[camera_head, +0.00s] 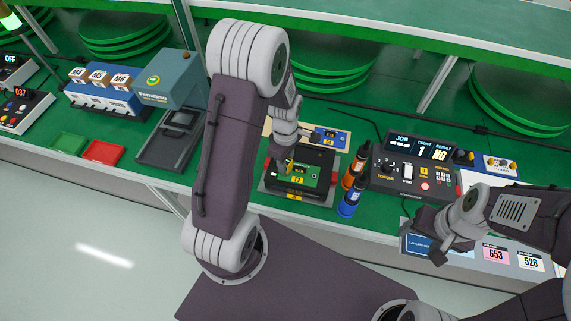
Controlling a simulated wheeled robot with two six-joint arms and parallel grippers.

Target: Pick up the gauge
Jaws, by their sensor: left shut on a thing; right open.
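My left gripper (285,160) comes down from above, its tips over the fixture (263,186) with a green board (312,177) and a yellow T3 label. It is shut on a small piece with yellow on it (287,166), which seems to be the gauge; the gripper hides most of it. I cannot tell whether the piece touches the board. Behind the fixture lies a blue-labelled holder (333,138) on a tan base. My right gripper (438,250) is open and empty at the lower right, above the bench's front edge, away from the fixture.
An orange bottle (355,167) and a blue bottle (349,199) stand close to the fixture's right. Beyond them is a console (412,165) with a display. A grey-blue press (172,80), red tray (103,152) and green tray (69,143) are on the left.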

